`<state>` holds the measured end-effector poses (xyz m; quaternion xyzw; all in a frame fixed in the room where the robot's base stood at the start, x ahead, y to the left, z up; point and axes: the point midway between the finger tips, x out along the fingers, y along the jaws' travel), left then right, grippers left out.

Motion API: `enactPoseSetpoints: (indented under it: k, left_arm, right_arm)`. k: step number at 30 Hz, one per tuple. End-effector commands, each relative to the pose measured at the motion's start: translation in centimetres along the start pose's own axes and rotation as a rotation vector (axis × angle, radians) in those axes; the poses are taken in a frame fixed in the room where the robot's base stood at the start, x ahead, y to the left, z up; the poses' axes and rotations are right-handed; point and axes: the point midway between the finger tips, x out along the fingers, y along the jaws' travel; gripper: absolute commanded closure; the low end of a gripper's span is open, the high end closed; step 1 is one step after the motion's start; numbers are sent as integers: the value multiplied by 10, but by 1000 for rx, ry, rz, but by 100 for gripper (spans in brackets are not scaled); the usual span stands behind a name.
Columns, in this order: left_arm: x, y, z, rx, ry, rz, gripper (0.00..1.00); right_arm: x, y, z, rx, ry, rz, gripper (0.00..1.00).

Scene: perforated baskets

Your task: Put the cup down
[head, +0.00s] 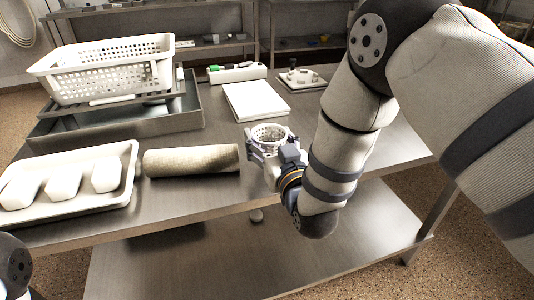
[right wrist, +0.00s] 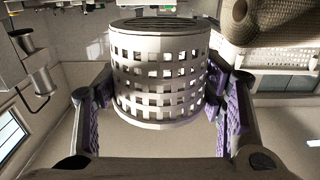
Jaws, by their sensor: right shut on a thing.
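The cup is a small white perforated basket-like cup (head: 268,131), held upright near the front edge of the steel table (head: 205,200). My right gripper (head: 264,147) is shut on it, with the fingers on either side. In the right wrist view the cup (right wrist: 160,75) fills the middle, between two fingers with purple pads. Whether its base touches the tabletop is hidden by the gripper in the head view. My left gripper is out of view; only part of my left arm shows at the lower left.
A beige roll (head: 190,160) lies left of the cup, beside a white tray (head: 125,190) with several white pieces. A white board (head: 255,101) lies behind the cup. Tabletop right of the board is partly clear.

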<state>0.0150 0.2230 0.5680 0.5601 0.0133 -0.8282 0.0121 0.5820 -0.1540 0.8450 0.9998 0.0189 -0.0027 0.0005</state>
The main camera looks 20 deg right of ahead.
Motion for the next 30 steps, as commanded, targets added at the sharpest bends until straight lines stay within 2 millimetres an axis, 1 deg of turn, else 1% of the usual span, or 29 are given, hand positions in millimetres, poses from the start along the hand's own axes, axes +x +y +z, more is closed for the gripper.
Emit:
enactPoseSetpoints:
  k: [2, 3, 6, 7, 13, 17, 18, 20, 21, 30]
  left_arm:
    - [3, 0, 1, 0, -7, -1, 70]
    - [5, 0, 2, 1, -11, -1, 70]
    - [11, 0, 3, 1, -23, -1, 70]
    - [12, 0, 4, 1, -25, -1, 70]
    - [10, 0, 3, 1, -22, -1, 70]
    - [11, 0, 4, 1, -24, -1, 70]
    - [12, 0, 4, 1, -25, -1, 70]
    - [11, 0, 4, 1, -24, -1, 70]
    - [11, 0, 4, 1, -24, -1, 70]
    - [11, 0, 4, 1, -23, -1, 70]
  right_arm:
    - [6, 1, 7, 0, 1, 0, 57]
    - [7, 1, 14, 0, -2, 0, 57]
    - [6, 1, 35, -1, -5, 0, 57]
    - [6, 1, 38, -1, -3, 0, 57]
    - [7, 1, 35, 0, 4, 0, 57]
    - [6, 1, 39, 0, 3, 0, 57]
    - [6, 1, 39, 0, 3, 0, 35]
    - [6, 1, 38, 0, 3, 0, 21]
    - [6, 1, 38, 0, 4, 0, 17]
    - [6, 1, 37, 0, 4, 0, 17]
